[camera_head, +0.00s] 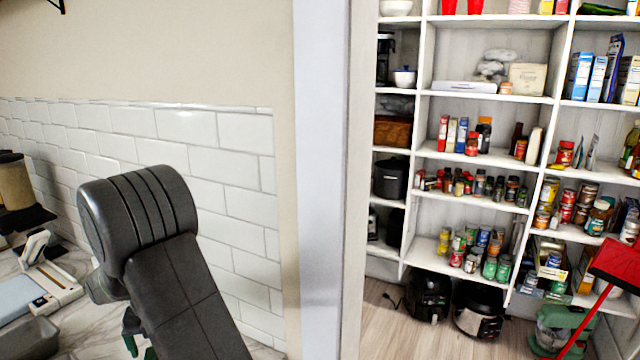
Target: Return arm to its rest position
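My dark grey arm (140,215) fills the lower left of the head view. Its rounded joint is high, and a link runs down to the bottom edge. A lighter grey part of it shows at the joint's lower left. A small dark green piece (131,340) shows beside the link near the bottom edge; I cannot tell whether it belongs to my gripper. The rest of the gripper is hidden behind the arm or out of frame, so its fingers and anything in them cannot be made out.
A marble counter (75,262) with a white-and-blue device (40,290) and a grey tray (28,338) lies at left. A tiled wall (240,200) and white door frame (320,180) stand beside the arm. Stocked pantry shelves (480,95) and a red broom (615,262) are at right.

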